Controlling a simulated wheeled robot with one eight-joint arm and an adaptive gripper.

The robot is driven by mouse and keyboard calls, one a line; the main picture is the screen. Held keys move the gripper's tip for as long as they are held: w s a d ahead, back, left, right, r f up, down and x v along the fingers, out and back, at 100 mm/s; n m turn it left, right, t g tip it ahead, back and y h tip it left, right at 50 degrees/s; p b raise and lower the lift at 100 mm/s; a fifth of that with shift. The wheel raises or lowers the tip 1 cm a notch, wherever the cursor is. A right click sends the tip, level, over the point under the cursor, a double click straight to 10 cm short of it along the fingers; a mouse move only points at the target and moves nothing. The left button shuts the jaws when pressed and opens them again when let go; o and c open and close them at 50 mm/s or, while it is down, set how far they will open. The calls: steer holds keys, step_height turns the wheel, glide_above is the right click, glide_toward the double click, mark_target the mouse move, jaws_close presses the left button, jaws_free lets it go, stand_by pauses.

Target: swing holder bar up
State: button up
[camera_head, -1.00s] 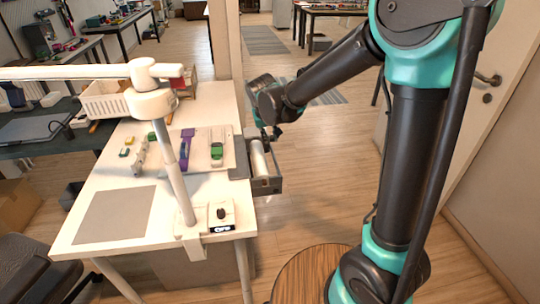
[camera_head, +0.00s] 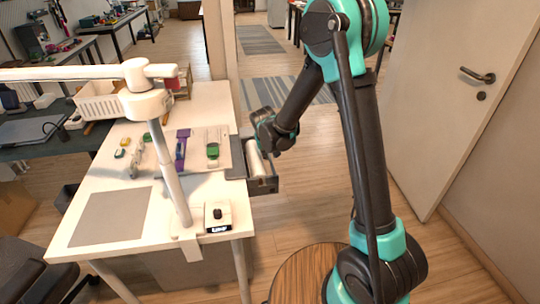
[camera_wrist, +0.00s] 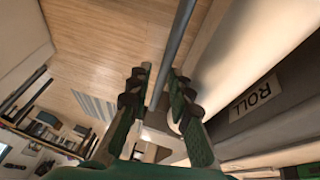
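The roll holder (camera_head: 264,186) is a dark frame at the right edge of the white table, with a white roll (camera_head: 255,160) in it. In the wrist view the holder bar (camera_wrist: 178,38) is a thin grey rod. It runs from the top edge down between my gripper's fingertips (camera_wrist: 159,84), beside the pale roll (camera_wrist: 245,50). The fingers stand apart on either side of the bar, and I see no firm grip on it. In the head view my gripper (camera_head: 277,142) is just above and right of the holder; its fingers are too small to read there.
Floor right of the table is clear.

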steer(key=shift+w+f, duration=0.1)
steer(key=shift+f, duration=0.1)
jaws_close()
steer(key=shift+a+h, duration=0.4)
steer(key=shift+h, duration=0.3)
